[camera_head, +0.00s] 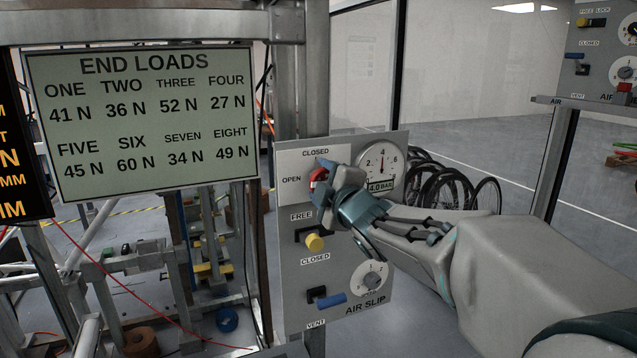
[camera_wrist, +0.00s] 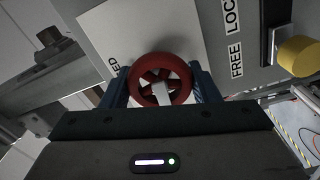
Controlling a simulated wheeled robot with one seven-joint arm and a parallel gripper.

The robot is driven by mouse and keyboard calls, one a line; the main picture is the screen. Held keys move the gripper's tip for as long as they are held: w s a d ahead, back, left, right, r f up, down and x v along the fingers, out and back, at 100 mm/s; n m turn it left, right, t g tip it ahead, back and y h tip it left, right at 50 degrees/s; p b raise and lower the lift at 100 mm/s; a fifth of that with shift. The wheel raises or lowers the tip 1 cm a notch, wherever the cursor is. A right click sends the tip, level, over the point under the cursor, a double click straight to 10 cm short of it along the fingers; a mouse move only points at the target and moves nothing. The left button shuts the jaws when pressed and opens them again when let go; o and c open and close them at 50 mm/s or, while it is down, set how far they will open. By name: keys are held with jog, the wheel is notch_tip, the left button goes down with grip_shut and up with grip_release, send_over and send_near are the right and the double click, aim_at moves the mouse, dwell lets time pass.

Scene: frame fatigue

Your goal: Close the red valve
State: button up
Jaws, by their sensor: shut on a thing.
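The red valve (camera_head: 319,178) is a small round handwheel on the upper left of a grey panel (camera_head: 290,245), between an OPEN label at its left and a CLOSED label above. My gripper (camera_head: 324,188) is at the valve and hides part of it in the head view. In the wrist view the red valve (camera_wrist: 160,80) shows as a spoked wheel with a pale hub. The two blue fingers of my gripper (camera_wrist: 160,92) are shut on its rim, one on each side.
Below the valve are a yellow knob (camera_head: 314,242) between FREE and CLOSED labels and a blue lever (camera_head: 331,300) above VENT. A gauge (camera_head: 381,168) reading 4.0 bar is close right of my gripper. An END LOADS sign (camera_head: 143,122) hangs left. Bicycle wheels (camera_head: 445,188) stand behind.

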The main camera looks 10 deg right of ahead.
jog(key=m, duration=0.4)
jog(key=m+p, duration=0.1)
jog(key=m, duration=0.3)
jog(key=shift+m, duration=0.4)
jog(key=m+p, duration=0.1)
jog(key=m, duration=0.3)
jog(key=shift+m+p, duration=0.4)
jog(key=shift+m, duration=1.6)
jog(key=shift+d, duration=0.1)
jog(key=o, duration=1)
